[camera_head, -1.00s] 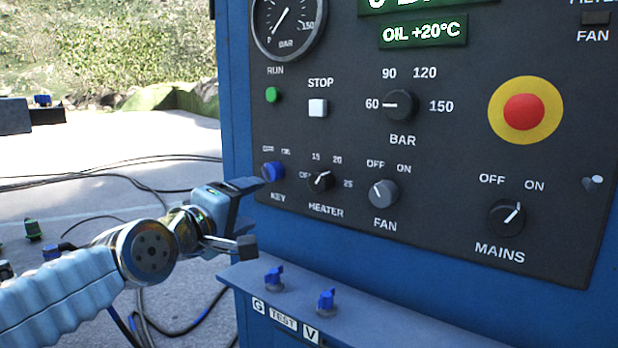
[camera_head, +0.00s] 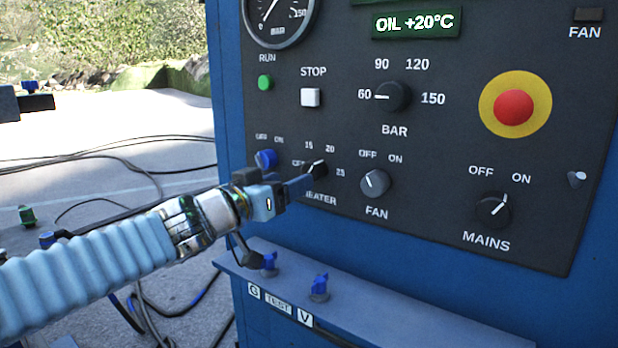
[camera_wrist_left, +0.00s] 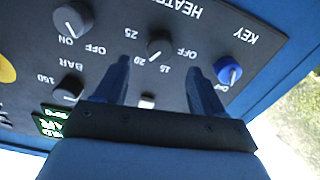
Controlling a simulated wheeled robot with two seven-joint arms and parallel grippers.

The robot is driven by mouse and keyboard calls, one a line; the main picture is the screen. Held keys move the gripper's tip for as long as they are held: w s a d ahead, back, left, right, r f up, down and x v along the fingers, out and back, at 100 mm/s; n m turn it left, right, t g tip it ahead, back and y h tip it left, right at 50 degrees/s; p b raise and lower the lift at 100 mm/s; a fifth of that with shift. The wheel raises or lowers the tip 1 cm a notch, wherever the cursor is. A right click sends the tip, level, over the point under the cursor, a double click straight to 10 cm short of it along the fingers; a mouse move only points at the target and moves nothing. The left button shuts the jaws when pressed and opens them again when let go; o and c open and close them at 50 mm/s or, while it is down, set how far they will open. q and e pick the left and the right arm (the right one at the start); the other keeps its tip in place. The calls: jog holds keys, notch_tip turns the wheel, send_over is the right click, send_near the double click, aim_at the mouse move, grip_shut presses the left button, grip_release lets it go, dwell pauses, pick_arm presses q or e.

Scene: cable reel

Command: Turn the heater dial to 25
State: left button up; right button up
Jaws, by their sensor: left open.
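The heater dial (camera_head: 316,167) is a small dark knob on the black panel, marked OFF, 15, 20 and 25. In the left wrist view the heater dial (camera_wrist_left: 159,45) appears upside down, and its white pointer seems to face about the 20 mark. My left gripper (camera_head: 302,184) is at the panel just in front of the dial and hides part of the HEATER label. In the wrist view the left gripper (camera_wrist_left: 156,68) is open, with the dial between its two fingers in the picture. I cannot tell whether they touch it. My right gripper is not in view.
The blue key switch (camera_head: 265,159) is close to the left of the dial, and the fan knob (camera_head: 375,183) is to its right. Below, a ledge (camera_head: 385,318) carries two blue connectors. A red emergency button (camera_head: 513,106) is farther right.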

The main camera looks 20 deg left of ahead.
aim_at(314, 170)
pick_arm(q)
jog(key=b+x, duration=0.1)
jog(key=x, duration=0.6)
jog(key=shift+w+d, duration=0.15)
jog(key=shift+w, duration=0.2)
jog(key=c, duration=1.1)
jog(key=shift+o, duration=0.2)
jog(key=shift+m, duration=0.4)
jog(key=m, duration=0.5)
jog(key=shift+f+m, duration=0.1)
jog(key=shift+m, duration=0.2)
jog(key=m, duration=0.5)
jog(key=shift+m, duration=0.4)
